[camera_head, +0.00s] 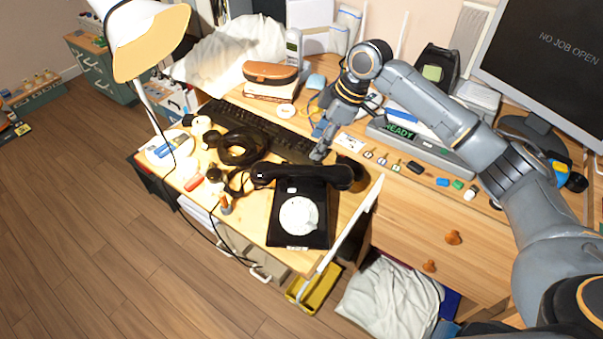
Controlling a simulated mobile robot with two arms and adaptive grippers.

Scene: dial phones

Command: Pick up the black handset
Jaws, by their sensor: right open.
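The black handset (307,175) lies across the top of a black dial phone (319,228) near the front edge of the wooden desk. The phone has a white round dial (299,216) facing up. My right arm comes in from the right, and my right gripper (319,153) points down just behind the handset, near its middle. The gripper looks small and its fingers are partly hard to make out; it is open and appears empty. I cannot tell the exact gap between its fingertips and the handset. My left gripper is not in view.
A lamp (150,42) stands at the left. A grey device reading READY (430,149) and small coloured items lie at the right. A monitor (548,62) stands at the far right.

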